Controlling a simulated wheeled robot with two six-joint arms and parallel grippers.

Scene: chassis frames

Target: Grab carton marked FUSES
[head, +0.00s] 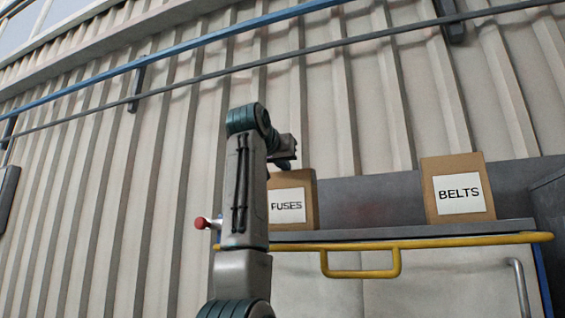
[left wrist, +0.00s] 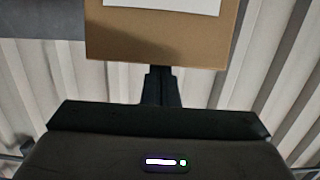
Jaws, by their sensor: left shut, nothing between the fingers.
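The carton marked FUSES (head: 292,182) is a brown box with a white label. It stands upright on a grey ledge, its left side partly hidden by my left arm. My left gripper (head: 284,162) is just above and in front of its top edge in the head view. In the left wrist view the shut fingers (left wrist: 160,86) point at a brown carton (left wrist: 155,45) with a white label edge. No lettering shows there, but its position fits the FUSES carton. The fingers hold nothing; I cannot tell if they touch it. My right gripper is not in view.
A similar carton marked BELTS (head: 458,163) stands farther right on the same grey ledge (head: 375,231). A yellow rail (head: 450,243) runs along the ledge's front. A red knob (head: 201,223) is left of my arm. Corrugated wall rises behind; the ledge between the cartons is clear.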

